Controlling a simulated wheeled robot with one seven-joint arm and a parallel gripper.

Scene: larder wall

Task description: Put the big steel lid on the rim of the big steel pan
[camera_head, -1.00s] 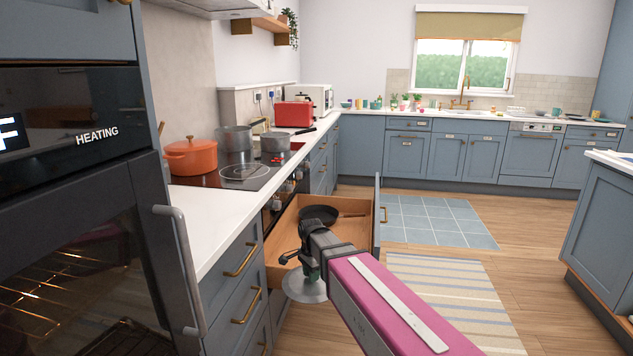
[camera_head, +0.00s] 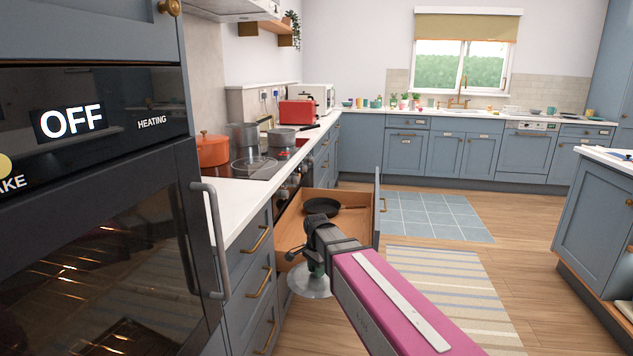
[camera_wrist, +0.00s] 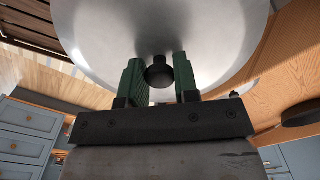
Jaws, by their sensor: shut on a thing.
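The big steel lid (camera_head: 309,284) is a shiny round disc hanging below my gripper (camera_head: 316,266), beside the open drawer. In the wrist view the lid (camera_wrist: 205,28) fills the top, and its dark knob sits between the green fingers of my gripper (camera_wrist: 160,77), which is shut on it. Two steel pans stand on the hob at the back left: a taller pan (camera_head: 242,136) and a lower pan (camera_head: 281,138) with a long dark handle. I cannot tell for sure which is the big one. The lid is well apart from both pans.
An open wooden drawer (camera_head: 292,218) juts out under the counter, with a black frying pan (camera_head: 321,206) in it. An orange pot (camera_head: 212,150) stands on the hob (camera_head: 254,165). The tall oven (camera_head: 110,230) and its handle fill the left.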

